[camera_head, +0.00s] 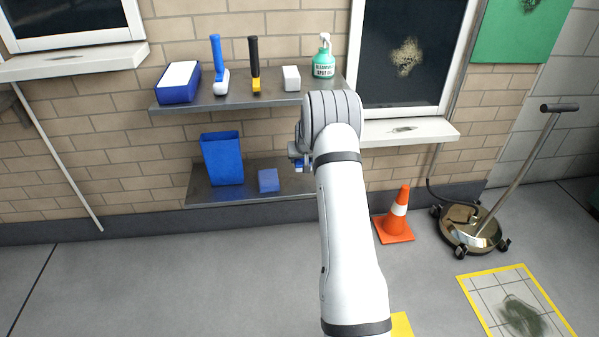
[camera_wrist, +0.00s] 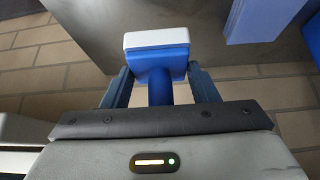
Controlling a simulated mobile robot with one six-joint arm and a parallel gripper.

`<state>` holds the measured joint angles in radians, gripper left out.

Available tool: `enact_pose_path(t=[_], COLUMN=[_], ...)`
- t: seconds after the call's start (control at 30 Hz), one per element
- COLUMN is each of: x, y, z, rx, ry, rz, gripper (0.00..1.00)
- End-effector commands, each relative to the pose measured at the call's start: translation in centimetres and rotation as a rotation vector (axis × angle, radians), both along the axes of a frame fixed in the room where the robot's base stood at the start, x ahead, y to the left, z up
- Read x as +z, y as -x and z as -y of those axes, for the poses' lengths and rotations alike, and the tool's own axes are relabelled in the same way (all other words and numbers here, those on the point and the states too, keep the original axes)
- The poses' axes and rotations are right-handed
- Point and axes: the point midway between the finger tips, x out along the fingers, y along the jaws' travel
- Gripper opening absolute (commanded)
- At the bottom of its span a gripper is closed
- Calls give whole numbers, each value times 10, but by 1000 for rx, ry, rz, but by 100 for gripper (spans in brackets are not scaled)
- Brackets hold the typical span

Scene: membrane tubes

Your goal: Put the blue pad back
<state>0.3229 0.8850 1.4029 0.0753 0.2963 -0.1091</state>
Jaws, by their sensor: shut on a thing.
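My gripper (camera_wrist: 158,92) is shut on the blue handle of a blue pad (camera_wrist: 155,58) with a white layer on its far face. The pad points away from the wrist, clear of any surface. In the head view my gripper (camera_head: 297,160) is mostly hidden behind my arm, in front of the gap between the two shelves. A little blue of the held pad (camera_head: 301,162) shows there. A plain blue block (camera_head: 268,180) lies on the lower shelf (camera_head: 240,195), left of and below my gripper; a blue block also shows in the wrist view (camera_wrist: 262,15).
A blue bin (camera_head: 222,158) stands on the lower shelf. A cone (camera_head: 397,218) stands right.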

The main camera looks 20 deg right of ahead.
Motion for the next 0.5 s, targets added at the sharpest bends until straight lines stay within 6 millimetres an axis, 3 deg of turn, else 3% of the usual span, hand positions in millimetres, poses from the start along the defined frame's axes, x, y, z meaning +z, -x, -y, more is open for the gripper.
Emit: enact_pose_path(t=[0.17,0.4,0.5], x=[-12,-52,-52], y=[0,-2,-4], z=[0,1,2], rx=[-1,0,0], ry=[0,1,1], rz=[3,5,5], gripper=[18,18,18])
